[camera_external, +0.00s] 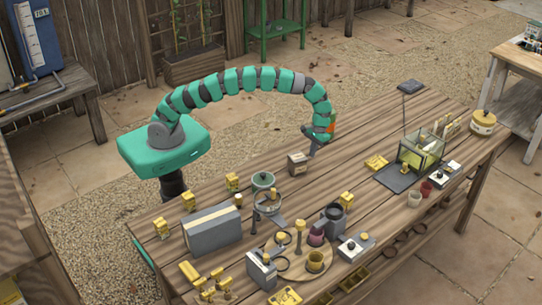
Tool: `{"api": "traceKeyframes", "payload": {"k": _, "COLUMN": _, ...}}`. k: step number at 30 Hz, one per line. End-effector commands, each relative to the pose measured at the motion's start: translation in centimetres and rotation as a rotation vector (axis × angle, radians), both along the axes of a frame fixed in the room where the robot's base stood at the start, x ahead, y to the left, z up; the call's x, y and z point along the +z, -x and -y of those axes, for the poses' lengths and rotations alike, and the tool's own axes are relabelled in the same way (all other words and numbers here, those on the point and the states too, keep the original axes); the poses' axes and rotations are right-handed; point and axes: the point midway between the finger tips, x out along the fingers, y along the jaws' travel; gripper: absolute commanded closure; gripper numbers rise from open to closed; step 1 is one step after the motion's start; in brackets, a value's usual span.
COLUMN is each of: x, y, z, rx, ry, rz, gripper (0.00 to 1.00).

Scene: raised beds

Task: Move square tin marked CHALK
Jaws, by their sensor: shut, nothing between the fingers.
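A small square box-like tin (298,164) in pale grey-brown stands upright on the wooden table, near its back edge. Dark marks show on its front, but I cannot read the word CHALK at this size. My gripper (312,152) hangs at the end of the green segmented arm, just to the right of the tin's top and close to it. The gripper is shut and empty. I cannot tell whether it touches the tin. An orange-red patch shows beside the wrist, partly hidden by it.
The table (340,180) is bare around the tin and to its right. Grey boxes (212,230), a magnifier stand (268,203), a round tray (305,265) and yellow pieces crowd the front left. A glass case (421,150) and round tin (483,122) stand right.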

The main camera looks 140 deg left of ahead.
Motion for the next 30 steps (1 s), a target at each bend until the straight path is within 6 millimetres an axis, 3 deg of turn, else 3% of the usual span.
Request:
{"api": "traceKeyframes", "payload": {"k": 2, "x": -1.1, "y": 0.1, "z": 0.5, "rx": 0.001, "ry": 0.003, "rz": -0.001, "gripper": 1.0}}
{"api": "traceKeyframes", "payload": {"k": 13, "x": -0.9, "y": -0.1, "z": 3.6, "rx": 0.0, "ry": 0.002, "rz": 0.0, "gripper": 1.0}}
{"api": "traceKeyframes", "payload": {"k": 30, "x": -0.9, "y": -0.1, "z": 4.3, "rx": 0.001, "ry": 0.0, "rz": 0.001, "gripper": 1.0}}
